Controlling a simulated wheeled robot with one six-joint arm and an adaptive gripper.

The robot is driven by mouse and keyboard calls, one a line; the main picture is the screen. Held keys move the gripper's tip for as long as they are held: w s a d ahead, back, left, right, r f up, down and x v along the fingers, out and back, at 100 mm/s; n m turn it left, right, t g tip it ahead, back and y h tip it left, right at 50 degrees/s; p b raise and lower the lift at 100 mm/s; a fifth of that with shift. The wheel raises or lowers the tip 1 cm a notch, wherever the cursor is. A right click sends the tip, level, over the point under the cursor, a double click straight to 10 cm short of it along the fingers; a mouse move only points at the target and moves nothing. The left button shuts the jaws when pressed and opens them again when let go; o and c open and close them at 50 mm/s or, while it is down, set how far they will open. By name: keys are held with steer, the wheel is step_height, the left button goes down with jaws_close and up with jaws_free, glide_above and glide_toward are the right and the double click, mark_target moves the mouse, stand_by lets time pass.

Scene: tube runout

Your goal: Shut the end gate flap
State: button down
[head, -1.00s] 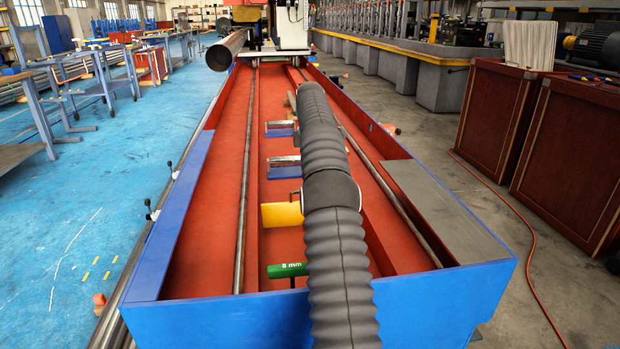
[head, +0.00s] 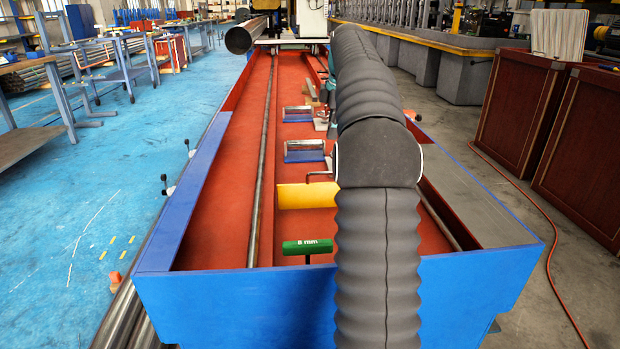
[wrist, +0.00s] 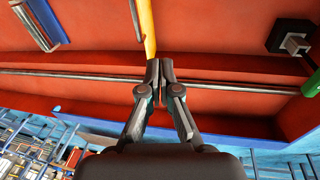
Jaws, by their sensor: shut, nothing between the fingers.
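The yellow flap (head: 305,196) stands across the red trough, its face toward me in the head view and its right end by my dark ribbed arm. In the wrist view the yellow flap (wrist: 147,28) shows as a narrow strip running up from the fingertips. My gripper (wrist: 160,70) is shut and empty, its tips at the lower end of that strip; whether they touch it I cannot tell. In the head view my gripper is hidden behind my arm. A grey bent rod (head: 321,175) is just beyond the flap.
A green bar marked 8 mm (head: 307,247) stands nearer than the flap. Blue cradles with metal rollers (head: 304,151) lie farther along the trough. A long steel rod (head: 260,150) runs at left. The blue trough wall (head: 230,305) closes the near end.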

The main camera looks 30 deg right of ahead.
steer(key=s+a+f+m+t+b, duration=0.1)
steer(key=s+a+f+m+t, duration=0.15)
steer(key=a+f, duration=0.35)
steer(key=w+d+f+t, duration=0.1)
steer(key=w+d+f, duration=0.2)
steer(key=w+f, duration=0.6)
steer(key=shift+w+d+t, duration=0.15)
steer(key=shift+w+t, duration=0.2)
steer(key=shift+p, duration=0.3)
